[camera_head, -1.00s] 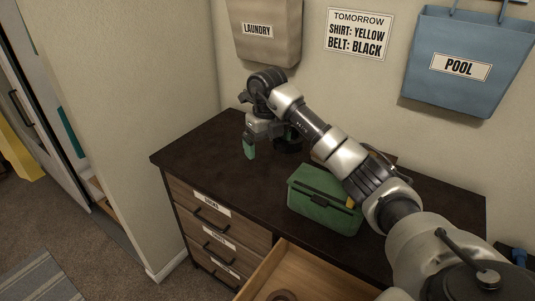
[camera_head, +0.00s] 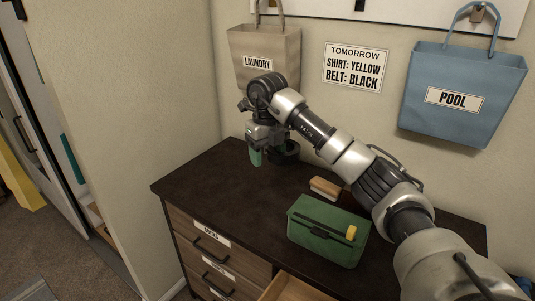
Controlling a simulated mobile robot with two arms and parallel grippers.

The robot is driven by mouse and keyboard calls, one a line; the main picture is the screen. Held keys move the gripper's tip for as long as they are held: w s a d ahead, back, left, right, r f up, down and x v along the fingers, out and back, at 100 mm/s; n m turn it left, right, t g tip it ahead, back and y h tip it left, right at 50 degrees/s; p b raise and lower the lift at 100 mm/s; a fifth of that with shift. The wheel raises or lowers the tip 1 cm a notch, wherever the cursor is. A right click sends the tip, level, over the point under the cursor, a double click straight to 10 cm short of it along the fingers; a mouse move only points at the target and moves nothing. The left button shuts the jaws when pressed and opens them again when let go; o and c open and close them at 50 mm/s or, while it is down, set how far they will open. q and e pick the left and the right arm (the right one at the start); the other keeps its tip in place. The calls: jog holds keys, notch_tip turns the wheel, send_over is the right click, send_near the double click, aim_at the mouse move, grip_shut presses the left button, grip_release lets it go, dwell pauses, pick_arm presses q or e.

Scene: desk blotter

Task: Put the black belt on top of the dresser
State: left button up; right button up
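The dresser (camera_head: 205,185) has a dark top and labelled drawers on its front. My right arm reaches in from the right, over the dresser. My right gripper (camera_head: 268,154) is above the back left of the top, close to the wall, with one green fingertip showing. A dark rounded shape (camera_head: 286,153) is beside that fingertip. I cannot tell whether it is the black belt or part of the gripper, nor whether the fingers are closed on it. My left gripper is out of view.
A green case (camera_head: 325,229) with a yellow piece (camera_head: 351,233) and a brown-and-white block (camera_head: 326,188) stand on the dresser top. An open drawer (camera_head: 290,288) juts out in front. Laundry (camera_head: 265,65) and pool (camera_head: 462,95) bags hang on the wall. The top's left part is clear.

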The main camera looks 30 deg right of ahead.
jog(key=c, duration=1)
jog(key=shift+c, duration=0.2)
jog(key=s+a+f+n, duration=0.5)
jog(key=s+a+n, duration=0.2)
jog(key=n, duration=0.7)
jog(key=s+a+f+n, duration=0.6)
jog(key=s+a+n, duration=0.1)
jog(key=n, duration=0.7)
jog(key=shift+s+n, duration=0.35)
jog(key=shift+n, duration=0.05)
jog(key=s+a+n, duration=0.1)
jog(key=s+n, duration=0.1)
jog(key=s+a+f+n, duration=0.1)
jog(key=s+n, duration=0.1)
jog(key=n, duration=0.1)
jog(key=s+n, duration=0.2)
jog(key=shift+a+f+p, duration=0.3)
jog(key=shift+a+f, duration=0.1)
